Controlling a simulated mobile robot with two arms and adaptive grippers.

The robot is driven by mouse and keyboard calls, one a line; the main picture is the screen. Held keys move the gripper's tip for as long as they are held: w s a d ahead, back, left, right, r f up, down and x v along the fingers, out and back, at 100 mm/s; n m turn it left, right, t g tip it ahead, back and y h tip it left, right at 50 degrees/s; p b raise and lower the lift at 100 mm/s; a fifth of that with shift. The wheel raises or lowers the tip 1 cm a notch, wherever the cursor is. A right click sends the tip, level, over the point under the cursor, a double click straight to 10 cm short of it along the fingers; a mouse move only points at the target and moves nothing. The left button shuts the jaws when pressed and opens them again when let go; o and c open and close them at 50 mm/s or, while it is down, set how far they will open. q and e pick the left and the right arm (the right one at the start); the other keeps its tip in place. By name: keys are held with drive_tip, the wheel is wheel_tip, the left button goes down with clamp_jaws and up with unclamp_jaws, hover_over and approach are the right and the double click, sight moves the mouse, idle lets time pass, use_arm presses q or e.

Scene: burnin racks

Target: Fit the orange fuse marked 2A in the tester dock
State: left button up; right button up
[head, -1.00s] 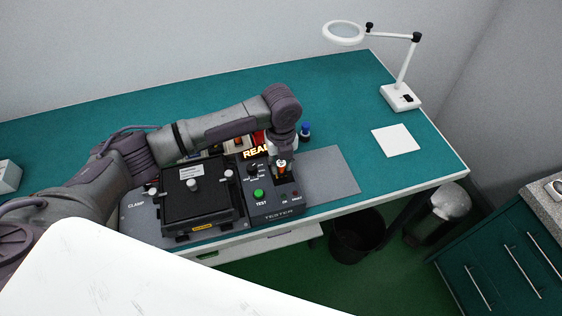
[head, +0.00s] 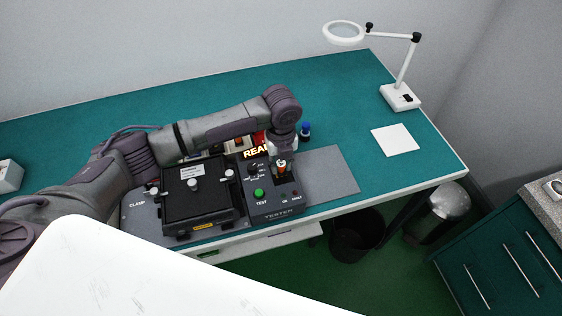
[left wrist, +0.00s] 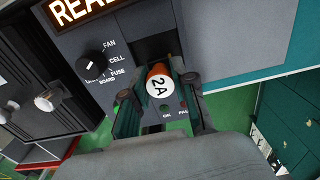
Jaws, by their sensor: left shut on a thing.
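The orange fuse marked 2A (left wrist: 159,81) is between the fingers of my left gripper (left wrist: 163,100), with its white marked end facing the left wrist camera. My left gripper (head: 281,167) is shut on the fuse, over the tester's right side. The tester (head: 273,205) has a lit sign, a knob, a green TEST button and OK and FAULT lamps. In the left wrist view the dark dock recess (left wrist: 152,45) shows just beyond the fuse. Whether the fuse touches the dock is hidden by the fingers. My right gripper is not in view.
The black clamp fixture (head: 198,200) stands directly left of the tester. A blue-capped bottle (head: 305,130) is behind the gripper. A grey mat (head: 330,172) is clear to the right. A magnifier lamp (head: 400,97) and white pad (head: 396,140) are farther right.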

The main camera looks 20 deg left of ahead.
use_arm(q)
drive_tip(key=shift+f, duration=0.35)
idle(0.5)
drive_tip(key=shift+f, duration=0.1)
idle(0.6)
drive_tip(key=o, duration=1)
drive_tip(key=shift+p, duration=0.35)
wheel_tip(320, 180, up, 5)
drive_tip(key=p, duration=0.5)
